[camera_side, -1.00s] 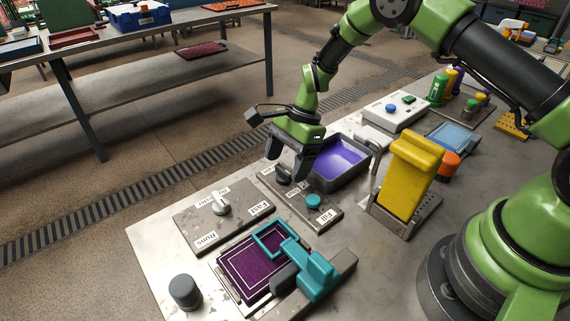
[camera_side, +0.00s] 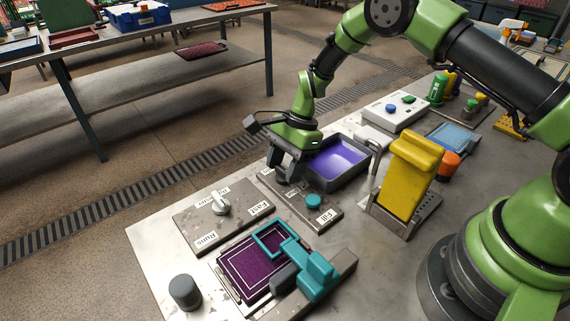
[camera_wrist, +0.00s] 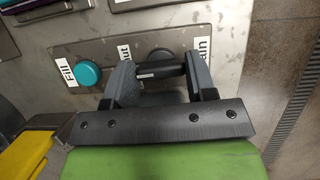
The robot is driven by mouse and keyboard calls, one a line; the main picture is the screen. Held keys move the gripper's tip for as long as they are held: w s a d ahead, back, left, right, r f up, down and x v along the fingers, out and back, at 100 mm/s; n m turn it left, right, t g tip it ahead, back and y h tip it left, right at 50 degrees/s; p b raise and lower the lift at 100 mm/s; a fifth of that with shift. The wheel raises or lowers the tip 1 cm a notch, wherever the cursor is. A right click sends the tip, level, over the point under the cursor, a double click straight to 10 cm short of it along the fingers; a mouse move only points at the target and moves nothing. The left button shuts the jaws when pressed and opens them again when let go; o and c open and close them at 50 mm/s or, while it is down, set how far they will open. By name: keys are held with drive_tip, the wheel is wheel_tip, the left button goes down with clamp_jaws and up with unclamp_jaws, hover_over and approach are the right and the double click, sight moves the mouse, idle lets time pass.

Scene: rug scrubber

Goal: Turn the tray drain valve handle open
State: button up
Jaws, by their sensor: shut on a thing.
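The drain valve's black handle (camera_wrist: 160,71) shows in the wrist view as a dark bar between my two fingers, in front of a grey round hub (camera_wrist: 160,54). My gripper (camera_wrist: 160,76) is shut on this handle, one finger at each end of the bar. In the side view my gripper (camera_side: 284,174) is down at the valve panel (camera_side: 325,220), and its fingers hide most of the handle. The labels "Shut" and "Drain" are partly covered by the fingers. The grey tray (camera_side: 350,184) with purple liquid stands just right of my gripper.
A teal knob (camera_side: 313,201) by the "Fill" label sits on the same panel. A panel with a white selector knob (camera_side: 220,204) is to the left. A purple rug piece (camera_side: 250,272) under a teal frame lies in front. A yellow block (camera_side: 412,172) stands right of the tray.

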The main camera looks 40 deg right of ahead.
drive_tip(key=n+g, duration=0.1)
drive_tip(key=n, duration=0.3)
drive_tip(key=shift+w+n+g, duration=0.1)
drive_tip(key=shift+n+g, duration=0.2)
drive_tip(key=shift+g, duration=0.1)
drive_tip(key=n+g+h, duration=0.1)
drive_tip(key=n, duration=0.3)
drive_tip(key=shift+a, duration=0.1)
drive_tip(key=n+h, duration=0.1)
drive_tip(key=n, duration=0.1)
drive_tip(key=n+g, duration=0.1)
drive_tip(key=n, duration=0.2)
drive_tip(key=shift+a+h, duration=0.1)
drive_tip(key=shift+h, duration=0.3)
drive_tip(key=shift+n+g+h, duration=0.3)
drive_tip(key=shift+n+h, duration=0.5)
drive_tip(key=shift+n, duration=1.1)
